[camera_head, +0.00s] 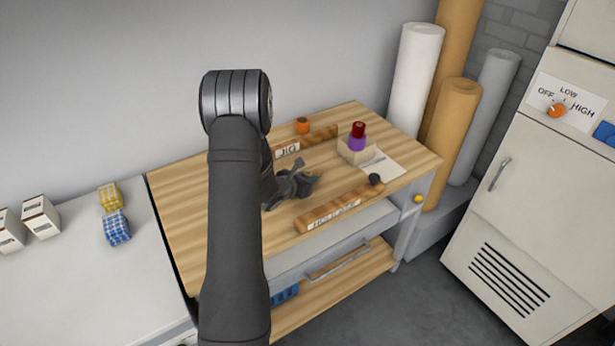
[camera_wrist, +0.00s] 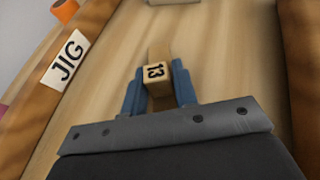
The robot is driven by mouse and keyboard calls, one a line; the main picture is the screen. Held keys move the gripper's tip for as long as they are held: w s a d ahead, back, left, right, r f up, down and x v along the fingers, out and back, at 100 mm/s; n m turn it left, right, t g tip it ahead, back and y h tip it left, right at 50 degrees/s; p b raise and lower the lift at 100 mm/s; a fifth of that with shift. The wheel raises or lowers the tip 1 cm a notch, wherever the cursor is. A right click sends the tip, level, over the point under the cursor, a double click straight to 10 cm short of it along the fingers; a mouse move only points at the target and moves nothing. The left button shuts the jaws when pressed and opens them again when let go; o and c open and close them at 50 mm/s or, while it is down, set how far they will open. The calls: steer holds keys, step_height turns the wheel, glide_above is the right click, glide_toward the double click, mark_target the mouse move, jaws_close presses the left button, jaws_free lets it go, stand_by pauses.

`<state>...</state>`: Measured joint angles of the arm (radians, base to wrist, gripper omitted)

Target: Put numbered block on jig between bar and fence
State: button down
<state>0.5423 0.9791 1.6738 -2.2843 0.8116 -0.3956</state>
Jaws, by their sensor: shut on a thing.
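My gripper (camera_wrist: 158,75) has blue fingers shut on a small wooden block (camera_wrist: 155,73) marked 13, in the wrist view. In the head view my gripper (camera_head: 290,184) is over the wooden bench top, and the block cannot be made out there. A brown wooden strip labelled JIG (camera_head: 318,138) lies at the back; it also shows at the left of the wrist view (camera_wrist: 28,108). A second brown bar with a partly readable label (camera_head: 345,205) runs along the front. My gripper is between the two. I cannot tell whether the block touches the bench.
An orange ring-like item (camera_head: 302,125) stands behind the JIG strip. A pale box (camera_head: 352,154) with purple and red pieces stands at the right, by a white sheet (camera_head: 385,168). A dark knob (camera_head: 375,179) is at the front bar's right end. Tall rolls (camera_head: 415,80) stand behind.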

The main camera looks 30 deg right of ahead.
steer(key=shift+f, duration=0.15)
steer(key=c, duration=1.1)
jaws_free()
steer(key=shift+o, duration=0.2)
steer(key=v, duration=1.7)
steer(key=shift+s+a, duration=0.15)
steer(key=shift+s, duration=0.05)
steer(key=x, duration=1.7)
steer(key=shift+w+d, duration=0.2)
steer(key=shift+d, duration=0.05)
